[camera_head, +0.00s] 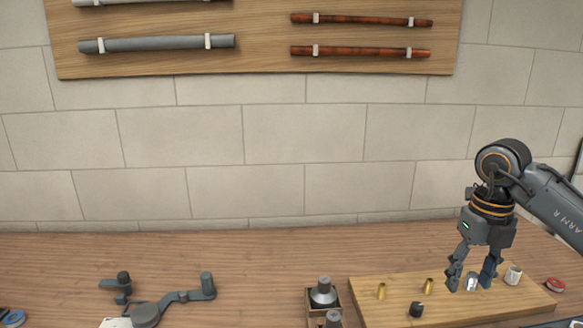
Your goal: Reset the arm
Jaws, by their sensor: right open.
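My right arm comes in from the right, and my right gripper (471,286) points straight down over the right part of a wooden board (385,310). Its fingers are apart. A shiny silver fitting (472,282) stands on the board between or just behind the fingertips; I cannot tell whether they touch it. Nothing is visibly lifted. My left gripper is not in view.
The board also holds two brass fittings (381,291), a dark fitting (416,309) and a white fitting (513,275). A box with bottles (323,293) and a grey jointed tool (160,304) lie left. A red tape roll (555,285) lies right. Pipes (362,51) hang on the wall panel.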

